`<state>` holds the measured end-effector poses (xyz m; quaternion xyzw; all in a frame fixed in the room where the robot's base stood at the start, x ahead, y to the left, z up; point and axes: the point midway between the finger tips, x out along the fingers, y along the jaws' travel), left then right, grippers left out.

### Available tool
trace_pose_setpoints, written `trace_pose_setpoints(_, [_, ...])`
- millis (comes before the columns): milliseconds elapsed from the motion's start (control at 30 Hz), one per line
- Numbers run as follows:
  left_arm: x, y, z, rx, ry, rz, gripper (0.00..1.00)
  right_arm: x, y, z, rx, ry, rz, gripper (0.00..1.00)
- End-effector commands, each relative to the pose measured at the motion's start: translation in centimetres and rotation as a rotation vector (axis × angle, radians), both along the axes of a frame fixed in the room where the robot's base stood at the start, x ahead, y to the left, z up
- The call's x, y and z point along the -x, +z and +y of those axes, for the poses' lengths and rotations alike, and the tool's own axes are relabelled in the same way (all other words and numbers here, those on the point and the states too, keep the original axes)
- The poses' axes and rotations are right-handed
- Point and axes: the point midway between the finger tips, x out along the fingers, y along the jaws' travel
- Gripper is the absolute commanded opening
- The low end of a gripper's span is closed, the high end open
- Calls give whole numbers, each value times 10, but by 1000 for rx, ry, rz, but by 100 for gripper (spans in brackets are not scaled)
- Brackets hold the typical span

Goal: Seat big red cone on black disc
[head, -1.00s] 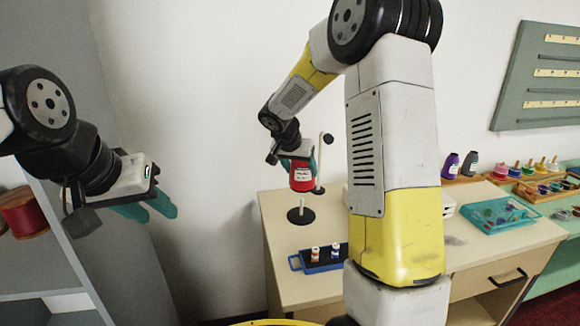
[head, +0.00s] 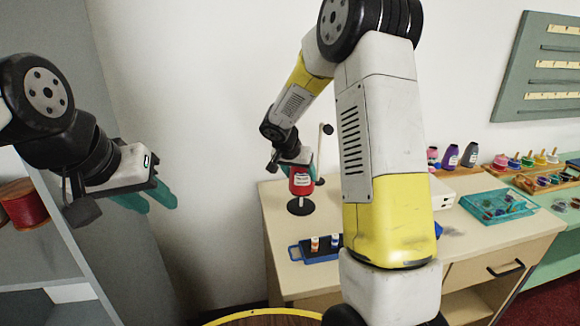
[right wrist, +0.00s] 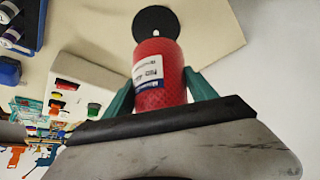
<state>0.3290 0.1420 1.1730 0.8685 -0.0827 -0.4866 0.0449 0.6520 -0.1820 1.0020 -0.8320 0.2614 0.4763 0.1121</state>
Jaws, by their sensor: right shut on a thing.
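The big red cone (head: 302,184), with a white label, is upright in my right gripper (head: 312,171), whose teal fingers clasp its sides; the cone also shows between the fingers in the right wrist view (right wrist: 160,72). The black disc (head: 300,207) lies on the counter directly under the cone. A short bit of white peg shows between cone and disc, so the cone's base is slightly above the disc. The disc also shows past the cone in the right wrist view (right wrist: 153,20). My left gripper (head: 158,205) is open and empty, far left of the counter.
A blue tray (head: 316,257) with small spools stands in front of the disc. A tall white post (head: 320,150) rises behind the cone. A teal tray (head: 498,207) and several bottles are at the right. A red spool (head: 22,203) sits on the left shelf.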

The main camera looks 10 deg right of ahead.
Motion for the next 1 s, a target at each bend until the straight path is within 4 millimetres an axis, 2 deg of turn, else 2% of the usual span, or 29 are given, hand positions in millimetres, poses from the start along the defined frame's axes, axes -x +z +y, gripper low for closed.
trace_pose_setpoints(1000, [0,0,0,0,0,0,36,0,-50,0,0,0,0,9])
